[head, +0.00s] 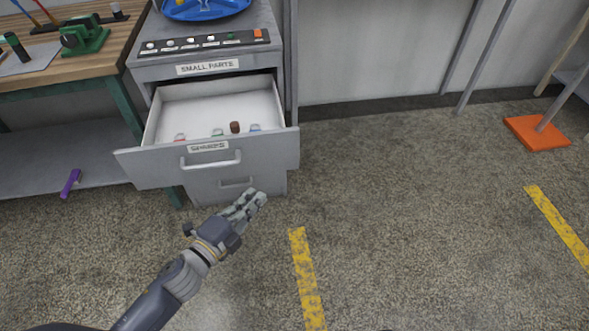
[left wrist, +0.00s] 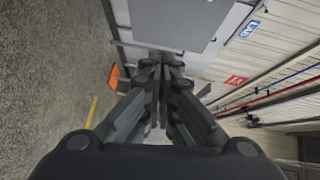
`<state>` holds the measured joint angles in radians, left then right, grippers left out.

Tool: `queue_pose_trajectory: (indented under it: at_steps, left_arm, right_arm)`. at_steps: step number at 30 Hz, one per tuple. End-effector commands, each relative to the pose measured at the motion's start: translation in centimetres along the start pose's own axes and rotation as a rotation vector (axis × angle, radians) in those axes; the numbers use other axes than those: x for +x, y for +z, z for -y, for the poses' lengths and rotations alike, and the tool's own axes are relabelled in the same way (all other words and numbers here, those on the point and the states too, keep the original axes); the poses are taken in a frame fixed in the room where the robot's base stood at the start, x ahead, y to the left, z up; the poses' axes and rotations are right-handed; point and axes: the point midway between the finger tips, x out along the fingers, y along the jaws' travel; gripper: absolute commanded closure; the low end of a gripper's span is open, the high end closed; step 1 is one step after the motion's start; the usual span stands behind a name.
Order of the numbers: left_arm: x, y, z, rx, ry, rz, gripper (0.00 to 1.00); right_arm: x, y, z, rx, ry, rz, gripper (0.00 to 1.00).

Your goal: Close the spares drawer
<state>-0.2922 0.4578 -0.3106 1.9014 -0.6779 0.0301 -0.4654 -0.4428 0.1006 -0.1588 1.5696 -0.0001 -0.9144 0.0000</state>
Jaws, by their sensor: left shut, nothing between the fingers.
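The spares drawer (head: 165,173) is pulled out of a grey cabinet in the head view. Its front carries a "SPARES" label (head: 208,147) and a bar handle (head: 211,161). Several small items, one of them brown (head: 235,127), lie inside near the front wall. My left gripper (head: 257,197) is shut and empty, just below and in front of the drawer front in the picture; I cannot tell whether it touches. In the left wrist view its closed fingers (left wrist: 160,65) point at a plain grey surface (left wrist: 170,22). My right gripper is not in view.
A workbench (head: 100,62) stands at the left. A purple object (head: 71,183) lies on its lower shelf. Floor to the right is open, with yellow lines (head: 307,275) and an orange base (head: 537,132).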

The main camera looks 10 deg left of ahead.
Motion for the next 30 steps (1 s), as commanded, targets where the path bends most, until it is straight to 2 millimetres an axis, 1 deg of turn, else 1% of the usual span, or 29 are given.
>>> queue_pose_trajectory:
  at_steps: [1,3,4,8,11,14,24,26,27,30]
  left_arm:
    - [0.0,-0.8,0.9,0.044,-0.032,-0.027,1.0]
    - [-0.1,-1.8,2.4,0.086,-0.063,-0.053,1.0]
    - [-0.1,-2.1,2.8,0.098,-0.071,-0.06,1.0]
    - [0.3,-2.5,3.7,0.116,-0.087,-0.071,1.0]
    - [1.3,-2.5,3.9,0.115,-0.088,-0.069,1.0]
    - [2.8,-2.7,4.0,0.115,-0.088,-0.07,1.0]
    - [9.1,-3.1,4.4,0.111,-0.087,-0.068,1.0]
    - [10.1,-3.2,4.5,0.112,-0.086,-0.069,1.0]
    - [10.6,-2.5,4.5,0.115,-0.085,-0.067,1.0]
    - [11.6,-1.6,4.7,0.114,-0.084,-0.066,1.0]
  right_arm:
    - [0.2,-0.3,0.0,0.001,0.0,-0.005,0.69]
    - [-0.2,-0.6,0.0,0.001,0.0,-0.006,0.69]
    - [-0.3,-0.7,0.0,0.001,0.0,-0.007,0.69]
    - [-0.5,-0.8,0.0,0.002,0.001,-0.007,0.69]
    - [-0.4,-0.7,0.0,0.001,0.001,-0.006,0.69]
    - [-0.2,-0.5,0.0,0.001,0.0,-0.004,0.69]
    - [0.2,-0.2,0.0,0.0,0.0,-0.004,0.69]
    - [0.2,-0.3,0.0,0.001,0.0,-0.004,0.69]
    - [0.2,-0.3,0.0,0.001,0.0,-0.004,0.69]
    - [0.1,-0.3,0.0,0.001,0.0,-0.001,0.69]
